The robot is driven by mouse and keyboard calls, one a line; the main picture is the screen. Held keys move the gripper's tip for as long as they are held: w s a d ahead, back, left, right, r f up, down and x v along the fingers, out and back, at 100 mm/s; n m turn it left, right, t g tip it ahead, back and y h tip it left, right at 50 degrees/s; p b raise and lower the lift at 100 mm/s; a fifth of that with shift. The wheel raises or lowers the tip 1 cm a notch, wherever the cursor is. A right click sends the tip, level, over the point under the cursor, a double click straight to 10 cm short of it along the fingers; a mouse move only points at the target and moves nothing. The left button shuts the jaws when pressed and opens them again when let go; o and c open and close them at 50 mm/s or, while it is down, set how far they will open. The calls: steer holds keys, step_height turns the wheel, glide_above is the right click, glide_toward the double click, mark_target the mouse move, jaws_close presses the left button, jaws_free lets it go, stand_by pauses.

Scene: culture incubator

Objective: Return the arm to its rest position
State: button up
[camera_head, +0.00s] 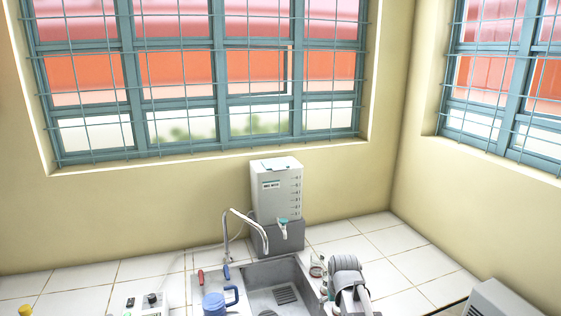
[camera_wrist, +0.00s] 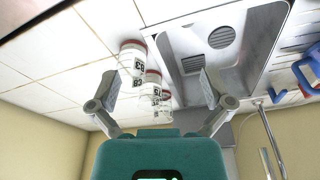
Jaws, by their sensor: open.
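My gripper (camera_wrist: 159,88) shows in the wrist view with its two grey fingers spread wide apart and nothing held. Several small labelled bottles (camera_wrist: 131,62) appear between the fingers in the picture, standing on the tiled counter beside the sink; their distance from the fingertips cannot be told. In the head view, part of my grey arm (camera_head: 346,275) is at the lower right, over the counter just right of the sink. It partly hides the bottles (camera_head: 317,268). The fingers cannot be made out in that view.
The metal sink (camera_head: 283,272) has a curved tap (camera_head: 245,222) at its left and a white water tank (camera_head: 277,192) behind. A grey box (camera_head: 500,300) is at the lower right. The right back tiles are clear.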

steer(key=s+g, duration=0.2)
steer(key=s, duration=1)
steer(key=shift+d+f, duration=0.15)
steer(key=shift+d, duration=0.05)
